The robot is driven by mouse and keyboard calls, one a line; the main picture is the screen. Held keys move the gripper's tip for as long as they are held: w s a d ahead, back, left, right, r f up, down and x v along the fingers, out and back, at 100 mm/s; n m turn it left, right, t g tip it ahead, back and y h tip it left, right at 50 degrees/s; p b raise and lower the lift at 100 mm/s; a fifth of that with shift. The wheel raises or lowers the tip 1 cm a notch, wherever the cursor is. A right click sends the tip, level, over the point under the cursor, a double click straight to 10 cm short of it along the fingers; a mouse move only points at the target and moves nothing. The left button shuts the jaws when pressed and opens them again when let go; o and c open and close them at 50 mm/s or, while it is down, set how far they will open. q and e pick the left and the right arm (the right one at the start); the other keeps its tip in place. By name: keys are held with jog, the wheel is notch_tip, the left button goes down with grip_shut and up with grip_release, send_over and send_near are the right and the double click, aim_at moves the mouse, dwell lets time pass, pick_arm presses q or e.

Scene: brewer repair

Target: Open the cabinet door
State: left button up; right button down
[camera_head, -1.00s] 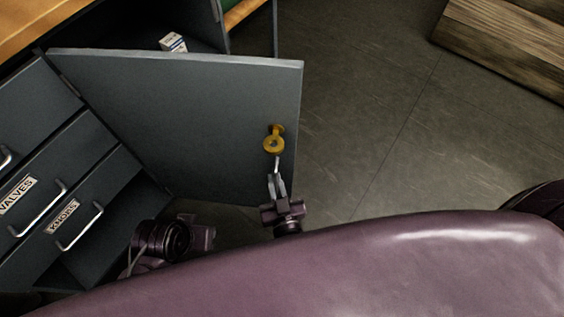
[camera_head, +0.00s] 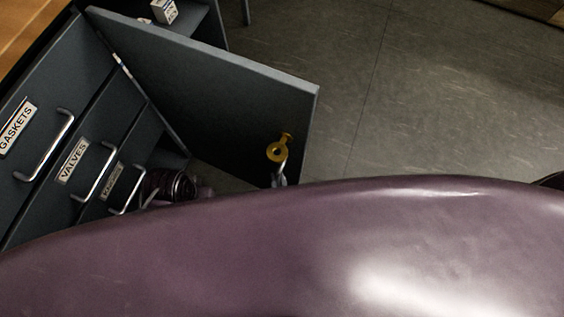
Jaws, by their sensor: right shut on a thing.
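The grey cabinet door (camera_head: 215,85) stands swung open, its hinged edge at the left beside the drawers. A yellow ring-shaped key (camera_head: 279,149) sticks out from the door near its free edge. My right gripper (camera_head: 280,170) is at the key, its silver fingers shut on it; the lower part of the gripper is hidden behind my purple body. A dark purple part of my left arm (camera_head: 172,186) is low beside the drawers; its fingertips cannot be made out.
Drawers labelled GASKETS (camera_head: 17,127) and VALVES (camera_head: 73,161), with a lower one below, have silver bar handles on the left. A small white box (camera_head: 164,11) sits in the cabinet at the top. The grey floor (camera_head: 430,100) to the right is clear.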

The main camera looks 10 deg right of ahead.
pick_arm(q)
jog(key=shift+f, duration=0.35)
pick_arm(e)
jog(key=shift+s+a, duration=0.35)
jog(key=shift+a, duration=0.15)
pick_arm(q)
jog(key=shift+w, duration=0.1)
pick_arm(e)
jog(key=c, duration=1.6)
grip_release()
pick_arm(q)
jog(key=shift+r, duration=0.15)
